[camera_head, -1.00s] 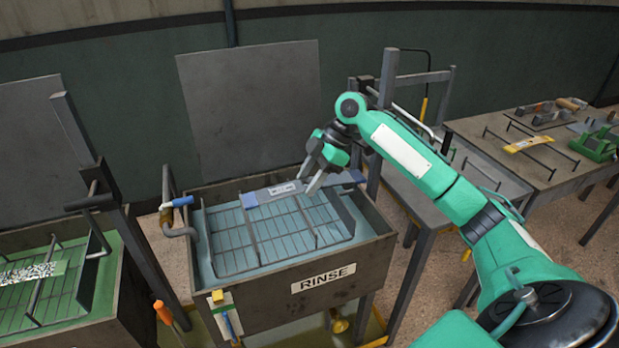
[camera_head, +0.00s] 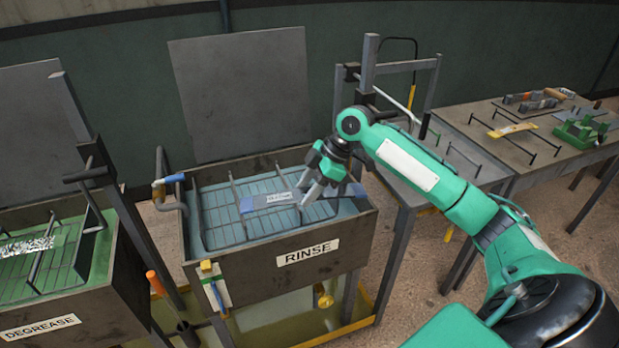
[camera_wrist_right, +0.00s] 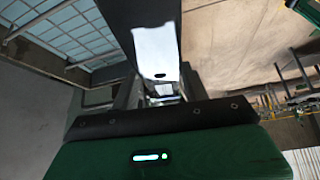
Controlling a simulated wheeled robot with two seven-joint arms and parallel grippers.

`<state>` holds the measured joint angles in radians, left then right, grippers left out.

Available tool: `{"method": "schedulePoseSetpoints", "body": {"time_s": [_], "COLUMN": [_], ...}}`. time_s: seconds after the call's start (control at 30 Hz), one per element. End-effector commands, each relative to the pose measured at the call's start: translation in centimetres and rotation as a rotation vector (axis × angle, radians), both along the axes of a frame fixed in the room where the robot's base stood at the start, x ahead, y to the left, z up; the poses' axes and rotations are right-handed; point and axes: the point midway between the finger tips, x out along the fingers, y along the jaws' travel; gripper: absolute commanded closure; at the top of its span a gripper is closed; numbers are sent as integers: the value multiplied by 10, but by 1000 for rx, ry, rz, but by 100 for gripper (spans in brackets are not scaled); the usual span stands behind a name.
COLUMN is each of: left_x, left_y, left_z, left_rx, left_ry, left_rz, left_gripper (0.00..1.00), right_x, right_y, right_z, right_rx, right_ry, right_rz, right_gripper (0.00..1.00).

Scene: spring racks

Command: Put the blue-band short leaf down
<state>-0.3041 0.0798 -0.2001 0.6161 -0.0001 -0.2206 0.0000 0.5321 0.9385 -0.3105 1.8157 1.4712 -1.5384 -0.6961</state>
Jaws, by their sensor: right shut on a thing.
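The blue-band short leaf (camera_head: 268,200) is a grey strip with a pale label and blue bands towards its ends. My right gripper (camera_head: 307,196) is shut on it near the middle, hiding part of it. The leaf lies level across the rinse tank (camera_head: 245,268), over the wire rack (camera_head: 222,222) in it. I cannot tell whether it touches the rack's bars. In the right wrist view, the dark gripper body fills the middle, with a bright pale piece between the fingers. My left gripper is in neither view.
A table (camera_head: 525,165) at the right holds a yellow-banded leaf (camera_head: 512,130) on bars and a green fixture (camera_head: 582,132).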

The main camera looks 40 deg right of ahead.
Motion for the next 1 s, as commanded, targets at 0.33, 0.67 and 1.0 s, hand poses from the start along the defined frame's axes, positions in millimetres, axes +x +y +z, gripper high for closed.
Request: {"method": "schedulePoseSetpoints", "body": {"time_s": [0.33,0.67,1.0], "left_x": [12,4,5], "left_y": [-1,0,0], "left_z": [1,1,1], "left_rx": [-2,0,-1], "left_ry": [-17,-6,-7], "left_rz": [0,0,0], "left_gripper": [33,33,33], "right_x": [-38,-84,-126], "right_y": [35,80,120], "right_z": [-48,-111,-169], "right_rx": [-1,5,5], "right_ry": [0,1,5], "right_rz": [-266,-640,-985], "right_gripper": [91,91,91]}}
